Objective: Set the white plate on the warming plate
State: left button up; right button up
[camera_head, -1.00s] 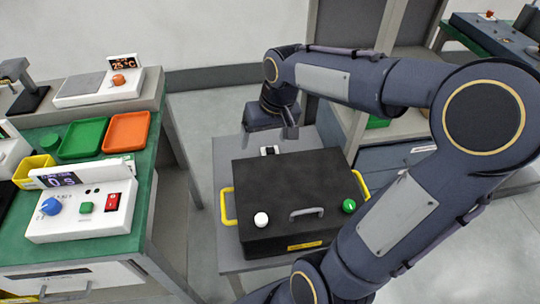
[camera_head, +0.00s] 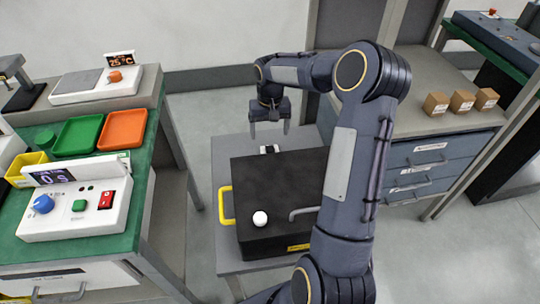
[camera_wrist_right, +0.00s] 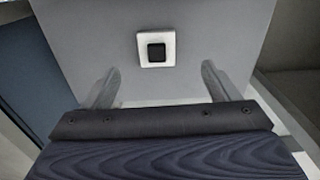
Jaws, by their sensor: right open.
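A small white square plate with a black square on it (camera_wrist_right: 156,47) lies flat on a grey surface in the right wrist view. In the head view it seems to be the small white and black piece (camera_head: 269,149) at the back edge of the black box. My right gripper (camera_head: 269,132) is open and empty above and behind it, fingers pointing down. In the wrist view its two fingers (camera_wrist_right: 160,84) stand apart, with the plate beyond them. The warming plate seems to be the grey plate (camera_head: 76,85) on the white unit showing 25 °C, at the back left. My left gripper is not in view.
The left bench holds green (camera_head: 78,136) and orange (camera_head: 124,130) trays and a white timer unit (camera_head: 78,210). Cardboard boxes (camera_head: 462,101) sit at right.

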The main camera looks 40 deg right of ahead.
send_over(270, 148)
notch_tip(270, 148, down, 5)
jog(key=shift+s+d+f+b, duration=0.1)
jog(key=shift+s+d+b, duration=0.05)
jog(key=shift+b, duration=0.2)
notch_tip(270, 148, down, 5)
jog(key=shift+f+b, duration=0.1)
jog(key=shift+b, duration=0.4)
jog(key=c, duration=1.1)
